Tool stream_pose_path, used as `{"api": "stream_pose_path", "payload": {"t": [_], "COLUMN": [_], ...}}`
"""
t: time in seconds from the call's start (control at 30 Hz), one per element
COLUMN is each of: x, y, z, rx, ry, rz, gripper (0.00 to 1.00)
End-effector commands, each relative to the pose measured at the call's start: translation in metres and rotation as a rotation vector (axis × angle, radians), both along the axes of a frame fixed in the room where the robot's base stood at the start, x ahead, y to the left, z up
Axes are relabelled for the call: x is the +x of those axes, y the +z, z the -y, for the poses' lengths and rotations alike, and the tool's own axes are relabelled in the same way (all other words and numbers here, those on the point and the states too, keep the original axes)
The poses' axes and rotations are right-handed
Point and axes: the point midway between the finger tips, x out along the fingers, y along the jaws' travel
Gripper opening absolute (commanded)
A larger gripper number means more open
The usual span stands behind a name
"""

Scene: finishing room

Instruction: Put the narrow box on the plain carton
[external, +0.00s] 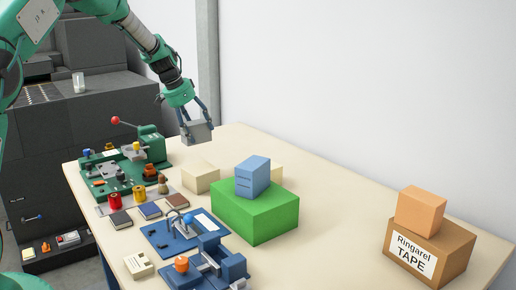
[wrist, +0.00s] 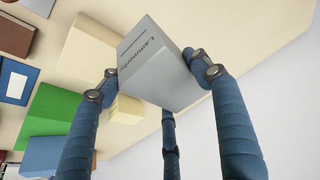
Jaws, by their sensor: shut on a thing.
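My gripper (external: 195,122) is shut on a grey box (external: 201,134), held in the air above the back left of the table. In the wrist view the box (wrist: 158,62) shows the printed word "Lammerby", and the fingers of my gripper (wrist: 156,76) press its sides. A plain cream carton (external: 201,179) stands on the table below it, with a gap between them; it also shows in the wrist view (wrist: 88,62). A second cream box (external: 276,173) stands behind the green box, partly hidden; it looks small in the wrist view (wrist: 125,109). Neither cream box shows a label.
A green box (external: 262,215) carries a blue box (external: 253,177). A brown "Ringarel TAPE" carton (external: 452,252) carries an orange box (external: 420,210). Green (external: 105,178) and blue (external: 165,236) fixtures crowd the left and front. The table between green box and brown carton is clear.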

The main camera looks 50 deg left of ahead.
Motion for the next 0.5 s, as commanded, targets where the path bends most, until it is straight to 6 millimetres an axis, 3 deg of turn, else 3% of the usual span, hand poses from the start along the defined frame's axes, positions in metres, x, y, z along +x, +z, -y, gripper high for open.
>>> {"api": "stream_pose_path", "payload": {"t": [0.5], "x": [-0.066], "y": [0.011], "z": [0.076], "rx": [-0.001], "ry": [0.015], "rz": [0.003], "gripper": [0.33]}}
